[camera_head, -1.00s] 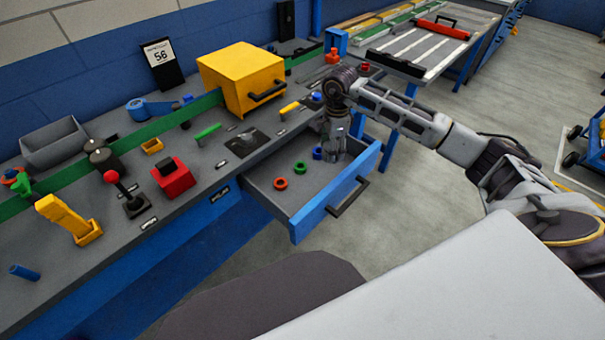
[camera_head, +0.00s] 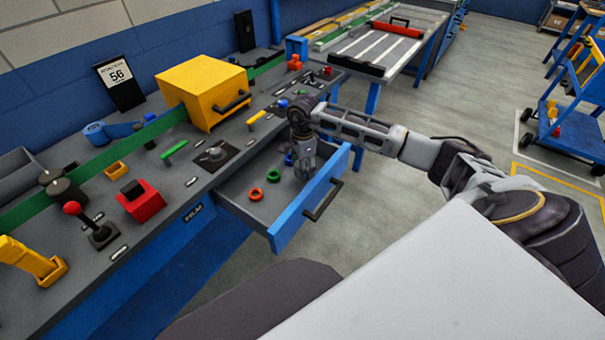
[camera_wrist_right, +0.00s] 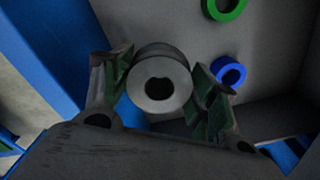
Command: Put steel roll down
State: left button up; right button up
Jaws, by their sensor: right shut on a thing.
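My right gripper (camera_head: 305,170) is down inside the open drawer (camera_head: 283,228), at its right end in the head view. In the right wrist view, my right gripper (camera_wrist_right: 160,92) is shut on the steel roll (camera_wrist_right: 158,92), a grey ring with a dark hole, held between the two fingers. I cannot tell whether the roll touches the drawer floor. In the head view the gripper hides the roll. My left gripper is not in view.
The drawer also holds a red ring (camera_head: 256,194), a green ring (camera_head: 273,175) and a blue ring (camera_wrist_right: 228,72). The drawer's blue front wall (camera_wrist_right: 48,60) is close to the gripper. A yellow box (camera_head: 203,90) stands on the bench above.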

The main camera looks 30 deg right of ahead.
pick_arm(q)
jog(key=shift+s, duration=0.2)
pick_arm(e)
jog(key=shift+f, duration=0.25)
notch_tip(320, 180, down, 3)
jog(key=shift+r, duration=0.2)
jog(key=shift+f, duration=0.3)
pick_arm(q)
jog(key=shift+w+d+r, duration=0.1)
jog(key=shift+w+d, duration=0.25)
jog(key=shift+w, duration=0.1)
pick_arm(e)
jog(key=shift+f, duration=0.1)
jog(key=o, duration=1.3)
jog(key=shift+c, duration=0.2)
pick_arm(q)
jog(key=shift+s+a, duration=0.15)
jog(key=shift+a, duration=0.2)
